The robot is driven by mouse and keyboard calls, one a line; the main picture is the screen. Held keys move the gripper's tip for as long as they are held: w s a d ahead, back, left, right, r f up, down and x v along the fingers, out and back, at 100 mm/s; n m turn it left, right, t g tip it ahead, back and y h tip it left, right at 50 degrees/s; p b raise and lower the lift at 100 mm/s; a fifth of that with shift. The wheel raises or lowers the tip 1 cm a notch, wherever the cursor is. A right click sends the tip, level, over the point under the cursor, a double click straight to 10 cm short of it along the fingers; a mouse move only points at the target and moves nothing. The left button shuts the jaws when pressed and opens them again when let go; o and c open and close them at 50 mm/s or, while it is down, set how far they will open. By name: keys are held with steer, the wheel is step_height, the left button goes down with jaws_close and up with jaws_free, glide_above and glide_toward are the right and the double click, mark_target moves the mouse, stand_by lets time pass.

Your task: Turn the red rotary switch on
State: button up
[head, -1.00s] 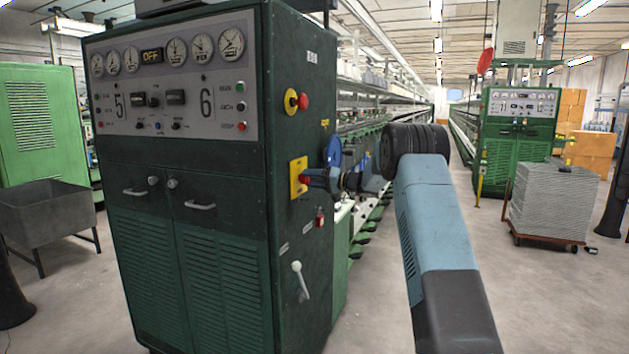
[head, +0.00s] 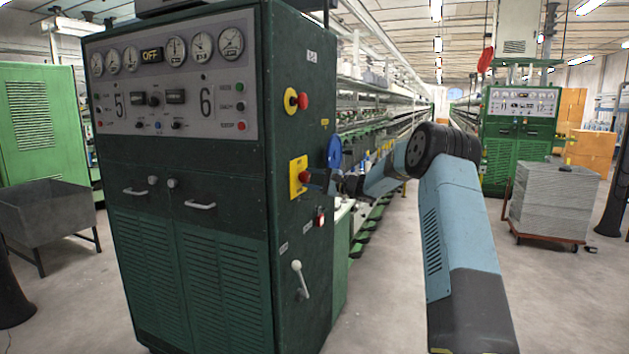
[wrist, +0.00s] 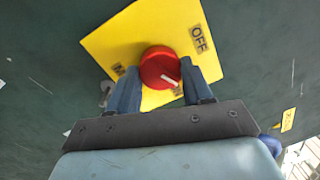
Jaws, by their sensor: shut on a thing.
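The red rotary switch (head: 304,177) sits on a yellow plate (head: 296,188) on the right side of the dark green cabinet. In the wrist view the red knob (wrist: 156,64) lies between the two blue fingers of my gripper (wrist: 160,72), which is shut on it. The knob's white mark points to the lower right. Other labels are partly hidden behind the fingers. The cabinet display (head: 152,55) reads OFF.
A red knob (head: 303,101) with a yellow base sits above the plate. A small red switch (head: 319,217) and a white lever (head: 300,279) sit below. Machine rows run behind my arm. A grey stack (head: 553,202) on a cart stands at right, with open floor before it.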

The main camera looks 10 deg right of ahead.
steer(key=m, duration=0.5)
steer(key=shift+a+f+t, duration=0.2)
steer(key=shift+a+t, duration=0.05)
steer(key=shift+t, duration=0.05)
steer(key=shift+s+m, duration=0.1)
steer(key=shift+m, duration=0.4)
steer(key=o, duration=0.8)
steer(key=shift+a+f, duration=0.1)
steer(key=shift+o, duration=1.2)
steer(key=shift+d, duration=0.2)
steer(key=shift+d, duration=0.25)
steer(key=v, duration=1.3)
steer(key=shift+s+r, duration=0.15)
steer(key=shift+r, duration=0.05)
